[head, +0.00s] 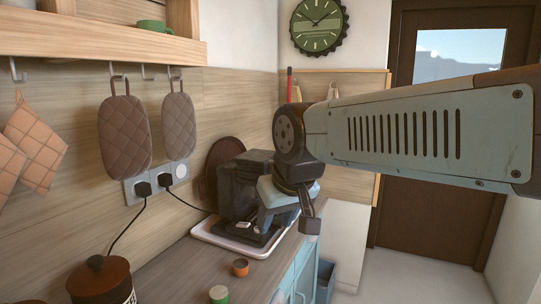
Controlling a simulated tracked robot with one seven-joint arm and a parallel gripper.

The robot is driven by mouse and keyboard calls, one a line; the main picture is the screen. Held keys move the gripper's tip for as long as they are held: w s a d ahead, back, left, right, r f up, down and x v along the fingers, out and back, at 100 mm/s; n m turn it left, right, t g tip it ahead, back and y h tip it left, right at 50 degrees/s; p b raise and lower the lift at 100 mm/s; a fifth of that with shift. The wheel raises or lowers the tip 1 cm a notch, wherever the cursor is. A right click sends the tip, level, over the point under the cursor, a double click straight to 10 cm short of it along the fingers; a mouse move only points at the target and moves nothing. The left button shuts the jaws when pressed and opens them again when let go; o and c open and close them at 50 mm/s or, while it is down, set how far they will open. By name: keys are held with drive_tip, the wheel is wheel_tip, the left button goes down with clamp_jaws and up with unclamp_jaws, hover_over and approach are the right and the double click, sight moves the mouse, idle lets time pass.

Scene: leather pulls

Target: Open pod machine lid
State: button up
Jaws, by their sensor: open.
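The black pod machine (238,187) stands on a white tray (208,237) on the wooden counter. Its right side is partly hidden behind my gripper. The top of the machine looks closed, but the lid's outline is too dark to make out clearly. My gripper (287,224) points down in front of the machine's right side, its two fingers spread apart with nothing seen between them. I cannot tell whether it touches the machine.
An orange pod (240,267) and a green-topped pod (219,294) are on the counter in front of the tray. A brown lidded canister (101,278) stands at the front left. Plugs and cords (127,226) run along the wall. Quilted mitts (125,137) hang above.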

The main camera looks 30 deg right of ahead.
drive_tip(key=w+d+r+m+g+h, duration=0.1)
drive_tip(key=w+d+r+m, duration=0.4)
drive_tip(key=w+r, duration=0.6)
wheel_tip(320, 180, up, 3)
drive_tip(key=m+g+h, duration=0.2)
drive_tip(key=m, duration=0.3)
hover_over(264, 161)
drive_tip(key=s+d, duration=0.3)
drive_tip(key=s, duration=0.1)
drive_tip(key=x, duration=1.3)
drive_tip(key=shift+w+d+f, duration=0.1)
drive_tip(key=shift+w+d, duration=0.05)
drive_tip(key=shift+d, duration=0.3)
drive_tip(key=shift+c, duration=0.3)
clamp_jaws()
